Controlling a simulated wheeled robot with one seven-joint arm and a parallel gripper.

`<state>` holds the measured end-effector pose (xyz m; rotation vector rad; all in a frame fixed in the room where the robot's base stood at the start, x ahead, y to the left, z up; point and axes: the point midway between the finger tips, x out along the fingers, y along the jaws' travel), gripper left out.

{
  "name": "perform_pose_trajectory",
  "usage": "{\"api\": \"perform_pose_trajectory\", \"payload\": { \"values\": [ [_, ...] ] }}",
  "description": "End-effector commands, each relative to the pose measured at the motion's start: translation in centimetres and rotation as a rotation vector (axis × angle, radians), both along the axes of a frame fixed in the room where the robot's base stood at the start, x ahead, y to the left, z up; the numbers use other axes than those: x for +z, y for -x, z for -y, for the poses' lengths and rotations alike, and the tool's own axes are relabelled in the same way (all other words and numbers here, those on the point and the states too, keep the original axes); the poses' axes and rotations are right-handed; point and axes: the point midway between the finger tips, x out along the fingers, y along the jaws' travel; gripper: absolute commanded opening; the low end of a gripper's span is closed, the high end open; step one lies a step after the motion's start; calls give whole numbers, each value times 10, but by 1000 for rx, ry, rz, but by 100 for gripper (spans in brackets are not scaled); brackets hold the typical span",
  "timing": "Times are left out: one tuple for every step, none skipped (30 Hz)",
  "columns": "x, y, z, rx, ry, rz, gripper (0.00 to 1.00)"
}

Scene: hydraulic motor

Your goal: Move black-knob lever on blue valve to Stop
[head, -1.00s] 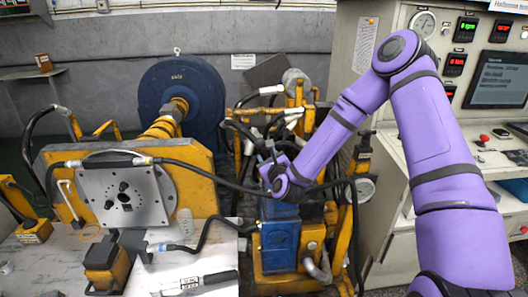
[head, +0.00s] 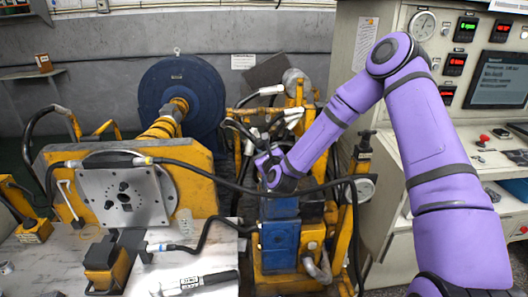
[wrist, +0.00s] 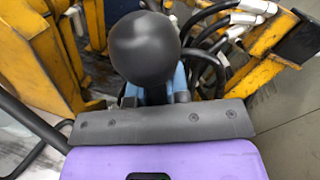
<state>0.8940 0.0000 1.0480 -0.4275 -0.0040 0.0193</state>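The blue valve (head: 280,240) stands upright in the yellow machine frame, below my gripper in the head view. In the wrist view the round black knob (wrist: 144,48) is large and near the top centre, with a bit of blue valve behind and below it. My gripper (head: 265,160) is at the top of the valve in the head view, small and dark against hoses. In the wrist view a dark grey band and purple housing cover the lower part. The fingers cannot be made out there, so I cannot tell their opening or whether they touch the knob.
Black hoses (head: 220,180) and yellow frame parts (head: 345,235) crowd around the valve. A yellow machine with a grey plate (head: 150,195) stands at left. A control cabinet (head: 400,225) stands at right. Grey floor shows between machine and cabinet.

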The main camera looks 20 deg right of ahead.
Motion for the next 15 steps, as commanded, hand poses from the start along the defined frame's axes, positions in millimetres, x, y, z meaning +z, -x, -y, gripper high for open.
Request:
{"api": "perform_pose_trajectory", "payload": {
  "values": [
    [0,0,0,0,0,0,0],
    [0,0,0,0,-1,0,0],
    [0,0,1,-1,-6,0,0],
    [0,0,2,-1,-12,2,0],
    [0,1,4,-2,-21,3,0],
    [1,1,5,-2,-37,5,0],
    [2,1,7,-1,-52,8,0],
    [3,2,10,-3,-69,12,0],
    [4,2,13,-3,-96,17,0],
    [5,3,16,-4,-116,21,0],
    [6,3,19,-4,-138,25,0],
    [7,4,22,-5,-166,30,0],
    [7,5,25,-4,-186,34,0],
    [8,5,27,-4,-207,38,0],
    [9,6,30,-4,-234,44,0]
  ]
}}
